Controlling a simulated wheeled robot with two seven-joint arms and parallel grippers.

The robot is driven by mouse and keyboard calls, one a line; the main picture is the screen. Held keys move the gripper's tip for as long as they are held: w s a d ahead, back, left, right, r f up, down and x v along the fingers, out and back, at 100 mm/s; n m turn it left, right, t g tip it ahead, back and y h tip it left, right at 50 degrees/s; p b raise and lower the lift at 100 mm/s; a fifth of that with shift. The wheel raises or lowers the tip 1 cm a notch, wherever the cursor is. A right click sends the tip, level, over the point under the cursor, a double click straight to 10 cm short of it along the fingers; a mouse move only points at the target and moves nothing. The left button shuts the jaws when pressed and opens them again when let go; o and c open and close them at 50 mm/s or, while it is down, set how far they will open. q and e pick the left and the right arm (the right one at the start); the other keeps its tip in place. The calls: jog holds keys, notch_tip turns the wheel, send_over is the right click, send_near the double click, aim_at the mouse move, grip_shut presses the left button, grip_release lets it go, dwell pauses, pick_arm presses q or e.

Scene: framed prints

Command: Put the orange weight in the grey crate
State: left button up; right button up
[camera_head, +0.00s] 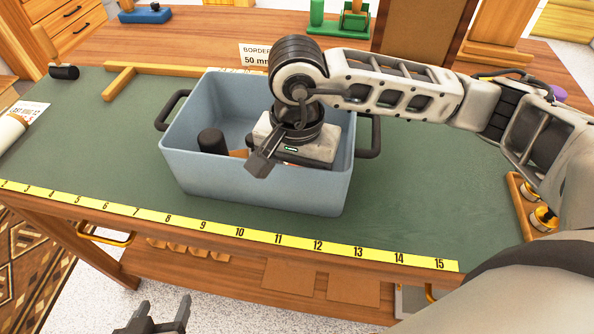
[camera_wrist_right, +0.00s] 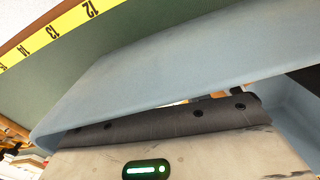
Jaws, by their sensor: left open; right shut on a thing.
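The blue-grey crate (camera_head: 255,185) stands on the green mat, its two dark handles at the sides. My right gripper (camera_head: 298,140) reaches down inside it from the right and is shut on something. Slivers of orange (camera_head: 239,153) show low in the crate beside this gripper; they appear to be the orange weight, mostly hidden by the gripper and front wall. In the right wrist view the crate's wall (camera_wrist_right: 150,75) fills the middle and the fingertips are hidden. My left gripper (camera_head: 155,318) is open and empty, low in front of the table.
A dark cylinder (camera_head: 212,141) stands in the crate's left part. A yellow ruler strip (camera_head: 220,229) runs along the table's front edge. A wooden tray with brass pieces (camera_head: 543,218) is at the right. The mat left of the crate is largely clear.

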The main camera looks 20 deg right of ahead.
jog(key=shift+f+b, duration=0.15)
jog(key=shift+b, duration=0.15)
jog(key=o, duration=1.2)
jog(key=shift+c, duration=0.2)
notch_tip(320, 180, up, 12)
jog(key=shift+r, duration=0.2)
